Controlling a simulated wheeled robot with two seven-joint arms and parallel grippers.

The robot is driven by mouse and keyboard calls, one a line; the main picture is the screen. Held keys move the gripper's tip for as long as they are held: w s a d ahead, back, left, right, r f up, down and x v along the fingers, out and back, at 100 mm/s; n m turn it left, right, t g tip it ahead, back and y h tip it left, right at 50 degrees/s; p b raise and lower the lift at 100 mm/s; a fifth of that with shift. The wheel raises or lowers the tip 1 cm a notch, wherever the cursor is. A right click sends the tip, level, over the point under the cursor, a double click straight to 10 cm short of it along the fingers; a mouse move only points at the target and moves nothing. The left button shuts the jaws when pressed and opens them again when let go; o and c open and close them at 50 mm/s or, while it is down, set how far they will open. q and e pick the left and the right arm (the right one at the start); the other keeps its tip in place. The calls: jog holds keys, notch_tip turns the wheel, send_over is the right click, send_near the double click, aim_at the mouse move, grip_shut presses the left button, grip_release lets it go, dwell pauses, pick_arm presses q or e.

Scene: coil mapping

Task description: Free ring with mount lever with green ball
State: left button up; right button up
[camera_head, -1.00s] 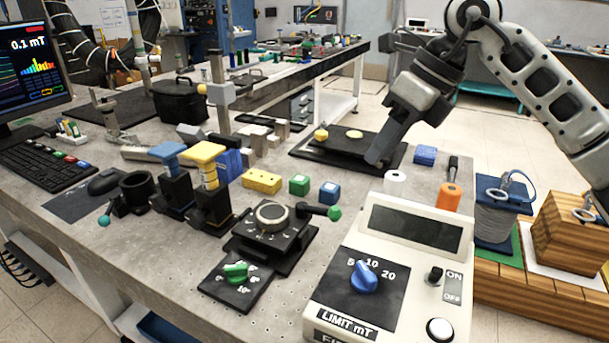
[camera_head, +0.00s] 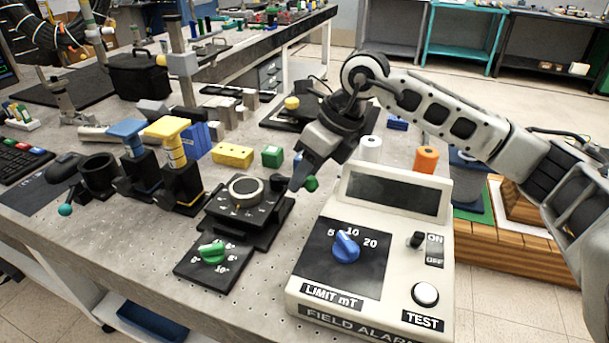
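The ring mount (camera_head: 234,218) is a black block on the grey table with a pale ring (camera_head: 246,191) on its top. The gripper hides most of the lever. I cannot tell whether the fingers touch the ball or how far apart they are. My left gripper is not in view.
The field alarm box (camera_head: 378,250) stands close on the right. A plate with a green knob (camera_head: 212,252) lies in front of the mount. Blue and yellow topped posts (camera_head: 172,150) stand to the left. A yellow block (camera_head: 232,155) and a green cube (camera_head: 272,156) sit behind.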

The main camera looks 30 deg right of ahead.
jog(key=shift+w+a+f, duration=0.1)
jog(key=shift+a+f, duration=0.05)
jog(key=shift+f, duration=0.3)
grip_shut()
